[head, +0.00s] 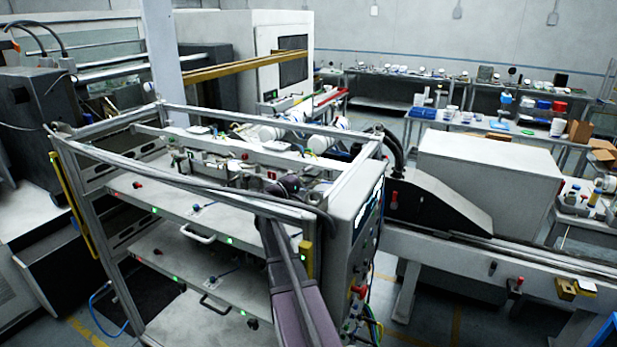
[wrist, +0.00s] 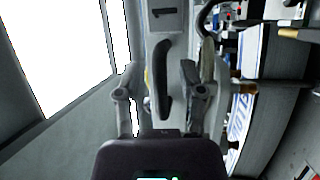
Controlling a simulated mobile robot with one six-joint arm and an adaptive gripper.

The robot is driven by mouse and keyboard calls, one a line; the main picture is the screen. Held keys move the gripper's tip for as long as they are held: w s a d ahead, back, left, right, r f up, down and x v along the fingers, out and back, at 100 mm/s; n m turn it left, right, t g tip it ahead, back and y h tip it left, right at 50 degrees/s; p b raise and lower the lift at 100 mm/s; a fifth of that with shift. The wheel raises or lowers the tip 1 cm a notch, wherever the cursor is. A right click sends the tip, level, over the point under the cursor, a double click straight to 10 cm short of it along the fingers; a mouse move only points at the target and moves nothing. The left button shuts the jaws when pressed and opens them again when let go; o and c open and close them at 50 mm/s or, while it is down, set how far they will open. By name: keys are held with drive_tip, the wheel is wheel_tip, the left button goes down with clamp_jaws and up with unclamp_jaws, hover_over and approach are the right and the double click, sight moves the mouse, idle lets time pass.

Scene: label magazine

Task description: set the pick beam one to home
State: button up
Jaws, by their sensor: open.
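A black lever (wrist: 163,85) stands on a pale grey plate in the wrist view, below a dark label with a "1" (wrist: 164,18). I take it for the handle of pick beam one. My gripper (wrist: 160,92) is open, with one finger on each side of the lever. I see gaps on both sides, and no contact shows. The depth between fingertips and lever is unclear. In the head view my arm reaches into the upper part of the metal frame machine (head: 150,110). My gripper and the lever cannot be made out clearly there.
A dark cable loop (wrist: 205,20) hangs close to the right finger in the wrist view. In the head view, cables (head: 190,178) run along the machine's top, close to my arm. Drawers with handles (head: 197,234) sit below. A conveyor (head: 480,262) stands to the right.

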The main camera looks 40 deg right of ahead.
drive_tip(key=shift+a, duration=0.1)
